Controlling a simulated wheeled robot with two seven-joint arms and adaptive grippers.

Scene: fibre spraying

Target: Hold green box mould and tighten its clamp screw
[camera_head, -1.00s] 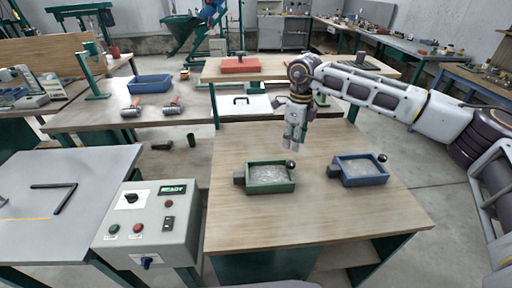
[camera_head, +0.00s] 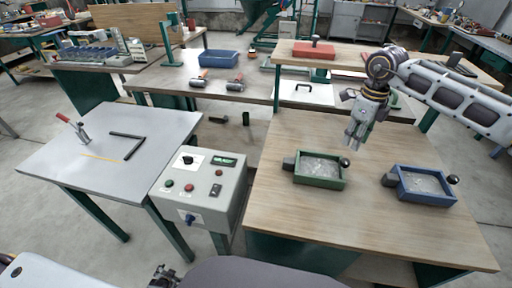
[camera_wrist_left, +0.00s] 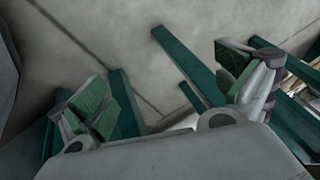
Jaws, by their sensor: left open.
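The green box mould (camera_head: 319,181) lies on the wooden bench, filled with a pale grey speckled material. A dark block (camera_head: 289,163) is at its left side, and a black ball knob (camera_head: 345,162) is at its right back corner. I cannot tell which part is the clamp screw. My right gripper (camera_head: 353,146) points down above and behind the mould, apart from it; its finger gap is unclear. My left gripper (camera_head: 163,277) barely shows at the bottom edge. In the left wrist view its green-padded fingers (camera_wrist_left: 165,78) are spread with nothing between them.
A blue box mould (camera_head: 424,186) lies to the right on the same wooden bench (camera_head: 300,225). A grey control box (camera_head: 203,188) stands left of the bench. A grey table (camera_head: 80,165) with a red-handled toggle clamp (camera_head: 75,127) is further left.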

